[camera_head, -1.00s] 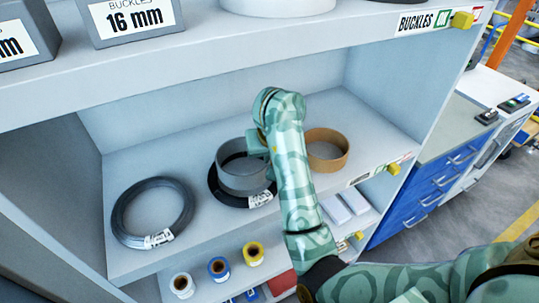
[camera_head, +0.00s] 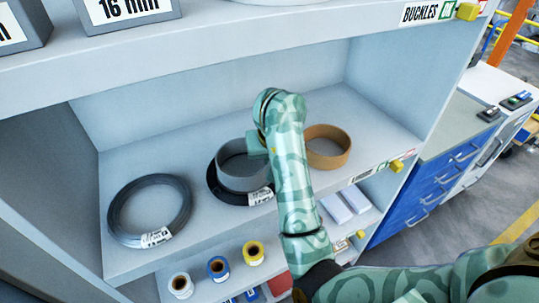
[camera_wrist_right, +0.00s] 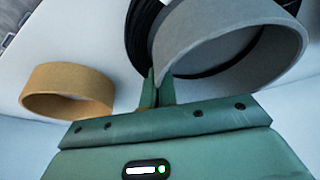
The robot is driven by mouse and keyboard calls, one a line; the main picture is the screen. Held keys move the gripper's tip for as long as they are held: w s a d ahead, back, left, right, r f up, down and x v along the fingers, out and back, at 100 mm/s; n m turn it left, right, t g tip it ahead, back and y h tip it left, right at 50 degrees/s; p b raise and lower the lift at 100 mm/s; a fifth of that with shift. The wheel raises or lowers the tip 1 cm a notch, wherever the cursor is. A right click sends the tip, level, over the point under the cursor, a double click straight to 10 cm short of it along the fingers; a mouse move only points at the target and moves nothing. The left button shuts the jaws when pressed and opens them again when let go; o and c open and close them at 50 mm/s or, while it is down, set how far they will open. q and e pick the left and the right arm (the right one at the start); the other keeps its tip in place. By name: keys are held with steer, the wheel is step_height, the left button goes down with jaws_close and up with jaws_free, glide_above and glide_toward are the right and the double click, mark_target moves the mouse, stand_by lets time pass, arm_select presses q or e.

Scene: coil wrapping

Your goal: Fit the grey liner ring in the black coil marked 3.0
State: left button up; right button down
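The grey liner ring (camera_head: 243,181) is at the black coil (camera_head: 213,189) on the middle shelf. The coil's dark edge shows to the left and front of the ring, with a white tag (camera_head: 260,196) at its front; I cannot read the tag. I cannot tell whether the ring is inside the coil or just above it. My right gripper (camera_head: 256,143) is at the ring's right side. In the right wrist view, the gripper's fingers (camera_wrist_right: 157,90) are close together on the wall of the ring (camera_wrist_right: 210,28), beside the coil (camera_wrist_right: 140,35). My left gripper is out of view.
A tan ring (camera_head: 327,148) stands right of my right arm. A dark grey coil (camera_head: 117,214) with a tag lies at the left of the shelf (camera_head: 195,240). Spools (camera_head: 218,268) stand on the level below. The upper shelf overhangs.

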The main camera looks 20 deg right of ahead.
steer(key=shift+f, duration=0.2)
steer(key=c, duration=1.6)
jaws_free()
steer(key=shift+a, duration=0.1)
